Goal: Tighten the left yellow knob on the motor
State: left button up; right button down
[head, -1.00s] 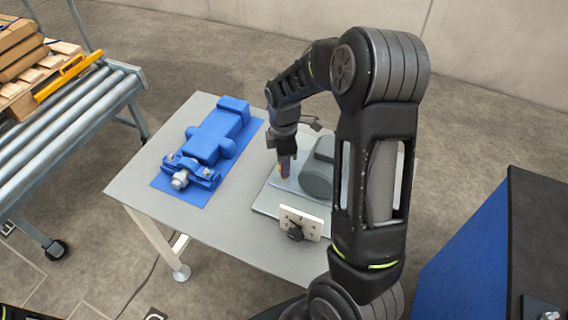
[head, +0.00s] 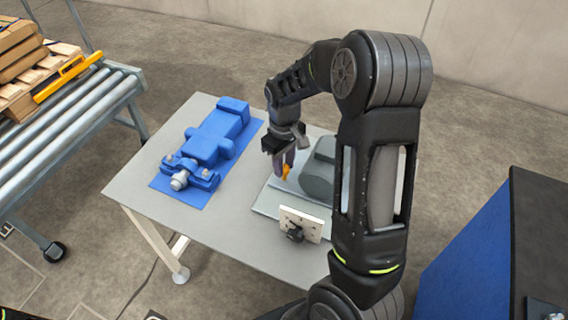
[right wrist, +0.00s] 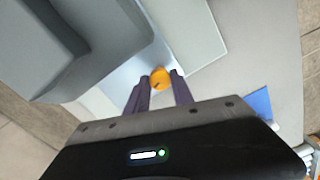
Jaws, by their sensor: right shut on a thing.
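The grey motor (head: 318,180) sits on a light metal plate (head: 266,203) on the table, partly hidden by my right arm. The left yellow knob (head: 286,173) is low beside the motor's left side. My right gripper (head: 280,162) points down at it and is shut on it. In the right wrist view the knob (right wrist: 160,78) shows as a round orange-yellow disc between the two dark fingertips, with the motor (right wrist: 95,40) to the left. A second knob cannot be seen. My left gripper is not in view.
A blue clamp-like device (head: 208,145) lies on a blue mat (head: 188,193) to the left on the grey table (head: 225,222). A small upright plate with a black knob (head: 296,235) stands at the front. A roller conveyor (head: 85,115) is at left, a blue cabinet (head: 462,250) at right.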

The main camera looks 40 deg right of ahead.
jog(key=shift+m, duration=1.6)
jog(key=c, duration=1.1)
grip_release()
jog(key=shift+r, duration=0.1)
notch_tip(320, 180, up, 8)
jog(key=shift+f, duration=0.15)
